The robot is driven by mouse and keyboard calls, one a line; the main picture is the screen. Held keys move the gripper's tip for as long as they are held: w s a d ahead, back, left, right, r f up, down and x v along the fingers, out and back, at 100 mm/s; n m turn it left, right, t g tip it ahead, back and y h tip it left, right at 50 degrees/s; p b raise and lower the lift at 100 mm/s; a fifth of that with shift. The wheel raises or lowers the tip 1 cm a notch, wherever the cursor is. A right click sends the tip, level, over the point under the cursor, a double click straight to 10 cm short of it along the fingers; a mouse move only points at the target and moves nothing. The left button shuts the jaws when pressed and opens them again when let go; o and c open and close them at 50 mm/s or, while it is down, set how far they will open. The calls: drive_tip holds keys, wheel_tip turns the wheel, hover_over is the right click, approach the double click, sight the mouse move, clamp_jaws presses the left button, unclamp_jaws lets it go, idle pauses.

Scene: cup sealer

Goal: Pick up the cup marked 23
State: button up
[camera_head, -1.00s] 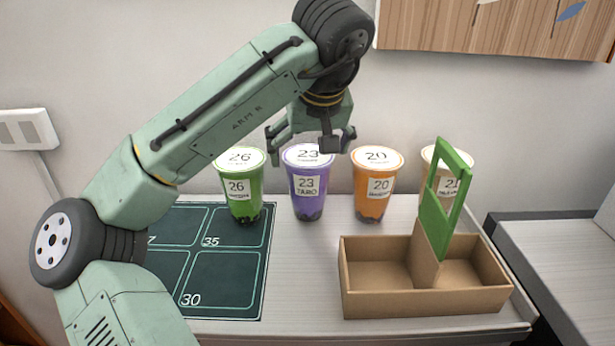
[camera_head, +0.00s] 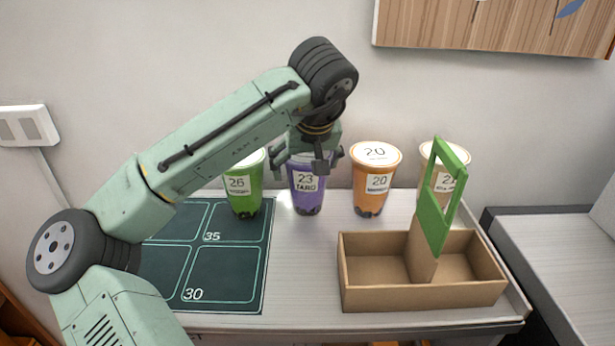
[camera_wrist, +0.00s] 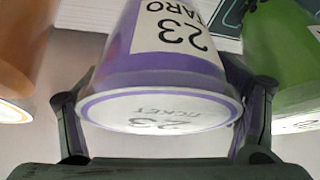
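The cup marked 23 (camera_head: 308,200) is purple, labelled TARO, and stands upright on the counter between the green and orange cups. My gripper (camera_head: 303,167) is over its top from above and hides its lid in the head view. In the wrist view the cup (camera_wrist: 170,65) lies between the two fingers of my gripper (camera_wrist: 165,97), one on each side of the lid end. The fingers look spread about as wide as the lid. I see no clear grip; whether a finger touches the cup is hard to tell.
The green cup 26 (camera_head: 244,200) stands close on the left, the orange cup 20 (camera_head: 372,194) on the right. A pale brown cup (camera_head: 455,168) stands behind the green-handled cardboard carrier (camera_head: 425,297). A dark numbered mat (camera_head: 225,273) lies at front left.

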drive_tip(key=c, duration=1.3)
drive_tip(key=shift+o, duration=0.2)
drive_tip(key=shift+r, duration=0.1)
